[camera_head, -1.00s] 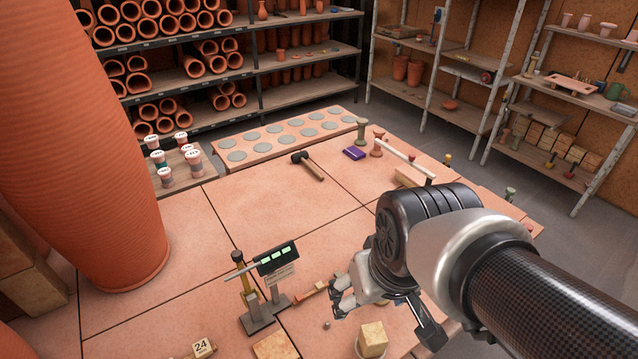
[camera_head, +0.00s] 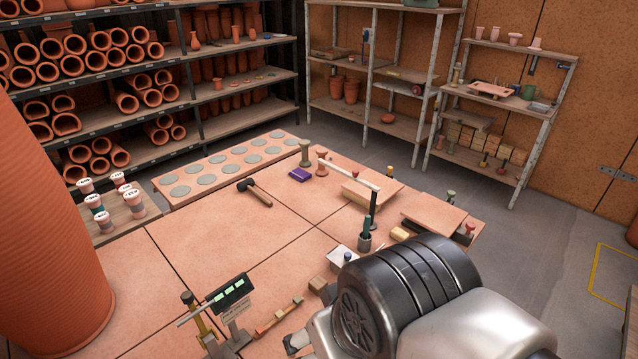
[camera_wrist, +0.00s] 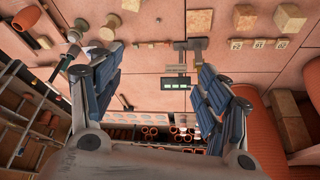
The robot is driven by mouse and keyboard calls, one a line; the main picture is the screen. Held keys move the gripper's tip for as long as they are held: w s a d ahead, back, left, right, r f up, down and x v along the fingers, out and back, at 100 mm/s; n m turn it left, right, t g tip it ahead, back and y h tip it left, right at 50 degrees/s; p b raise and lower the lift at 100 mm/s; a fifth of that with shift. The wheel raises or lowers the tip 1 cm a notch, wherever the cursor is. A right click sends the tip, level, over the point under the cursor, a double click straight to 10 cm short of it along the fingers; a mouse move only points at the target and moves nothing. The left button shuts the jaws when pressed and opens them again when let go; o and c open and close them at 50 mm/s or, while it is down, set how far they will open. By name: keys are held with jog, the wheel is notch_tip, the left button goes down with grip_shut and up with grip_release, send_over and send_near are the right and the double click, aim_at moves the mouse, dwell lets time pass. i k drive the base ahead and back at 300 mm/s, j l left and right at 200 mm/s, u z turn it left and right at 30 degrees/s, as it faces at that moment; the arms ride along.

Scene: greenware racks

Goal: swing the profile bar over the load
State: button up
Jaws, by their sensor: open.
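A pale bar (camera_head: 347,171) lies across the back right of the table in the head view. Its near end is by a dark upright post (camera_head: 373,206), its far end by a reddish spool-shaped piece (camera_head: 322,163). I take it for the profile bar. A clay slab (camera_head: 384,191) is close beside it. I cannot tell which thing is the load. My gripper (camera_wrist: 155,65) is open and empty in the wrist view, its dark padded fingers wide apart above the table. In the head view my arm hides most of it.
A stand with a green-lit display (camera_head: 228,291) and a small wooden beam (camera_head: 279,315) are at the front. A black mallet (camera_head: 259,191) and purple block (camera_head: 299,175) lie farther back. A large terracotta cylinder (camera_head: 50,230) stands left. The middle of the table is clear.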

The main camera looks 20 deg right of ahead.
aim_at(354, 177)
jog(key=i+l, duration=0.1)
jog(key=l, duration=0.35)
jog(key=i+l, duration=0.15)
jog(key=l, duration=0.3)
jog(key=i+l, duration=0.1)
jog(key=l, duration=0.3)
jog(key=i+l+z, duration=0.1)
jog(key=l, duration=0.35)
jog(key=i+l, duration=0.15)
jog(key=l, duration=0.3)
jog(key=i+l, duration=0.15)
jog(key=l, duration=0.25)
jog(key=i+l, duration=0.15)
jog(key=l, duration=0.3)
jog(key=i+l+z, duration=0.1)
jog(key=l, duration=0.35)
